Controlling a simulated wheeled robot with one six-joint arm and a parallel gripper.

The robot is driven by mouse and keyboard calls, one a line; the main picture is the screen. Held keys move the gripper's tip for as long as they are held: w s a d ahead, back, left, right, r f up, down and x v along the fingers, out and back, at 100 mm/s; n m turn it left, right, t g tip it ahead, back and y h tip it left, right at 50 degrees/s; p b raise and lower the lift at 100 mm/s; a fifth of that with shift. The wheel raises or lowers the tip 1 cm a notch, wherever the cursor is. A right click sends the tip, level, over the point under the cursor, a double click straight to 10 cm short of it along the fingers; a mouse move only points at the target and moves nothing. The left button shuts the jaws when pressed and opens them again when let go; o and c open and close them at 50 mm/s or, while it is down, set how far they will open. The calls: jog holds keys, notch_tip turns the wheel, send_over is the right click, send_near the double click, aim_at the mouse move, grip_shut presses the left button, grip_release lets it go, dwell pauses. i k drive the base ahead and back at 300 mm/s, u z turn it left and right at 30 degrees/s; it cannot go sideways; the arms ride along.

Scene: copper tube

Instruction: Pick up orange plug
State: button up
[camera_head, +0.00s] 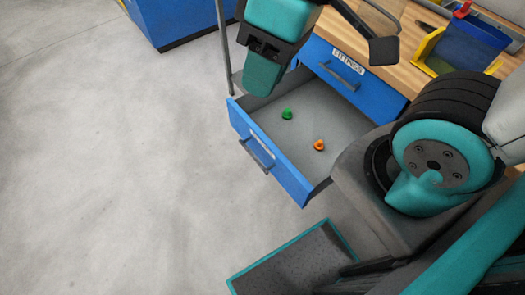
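The orange plug (319,145) is small and sits on the grey floor of the open blue drawer (268,155), toward its right side. A green plug (287,114) lies in the same drawer, a little behind and to the left of it. The teal and black end of my arm, with my gripper (264,72), hangs at the top of the view near the drawer's back left corner. It appears apart from the orange plug, which is in clear view. The fingers cannot be made out clearly, so I cannot tell their opening.
Above the open drawer is a closed blue drawer labelled FITTINGS (350,56), under a wooden worktop (412,50). A yellow and blue bin (462,48) stands on the worktop. My arm's large joint fills the right side. A blue cabinet (180,18) stands at the back; the left floor is clear.

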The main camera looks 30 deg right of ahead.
aim_at(319, 146)
jog(key=z, duration=1.8)
jog(key=k, duration=0.4)
jog(key=u, duration=1.35)
